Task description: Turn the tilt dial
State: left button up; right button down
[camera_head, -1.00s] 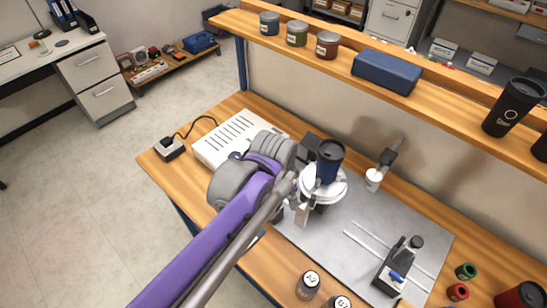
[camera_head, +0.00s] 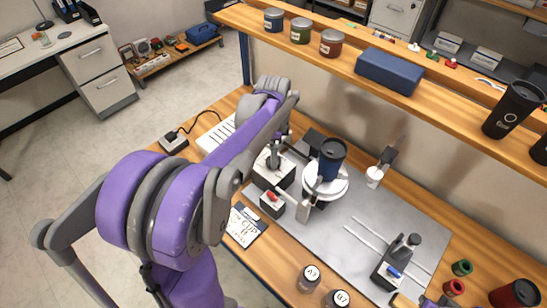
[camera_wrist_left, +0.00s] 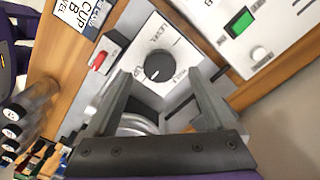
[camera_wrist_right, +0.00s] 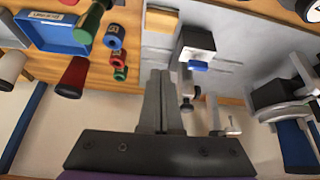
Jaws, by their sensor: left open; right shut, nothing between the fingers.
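The tilt dial (camera_wrist_left: 158,67) is a round black knob on a white-faced box with printed markings around it. In the head view its box (camera_head: 285,181) stands left of the blue tumbler, with the knob partly hidden by my arm. My left gripper (camera_wrist_left: 160,76) is open, its two fingers spread on either side of the dial in the left wrist view. I cannot tell whether they touch the dial; nothing is held. My right gripper (camera_wrist_right: 158,75) is shut and empty, above the bench near a small black stand with a blue part (camera_wrist_right: 197,65).
A red switch (camera_head: 271,197) on a small block sits in front of the dial box. The blue tumbler (camera_head: 331,162) is on a round white holder. A card (camera_head: 246,226) lies at the front edge. A white unit (camera_head: 213,136) is behind left. The shelf (camera_head: 440,110) overhangs behind.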

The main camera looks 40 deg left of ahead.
pick_arm(q)
jog(key=shift+f, duration=1.7)
jog(key=c, duration=1.4)
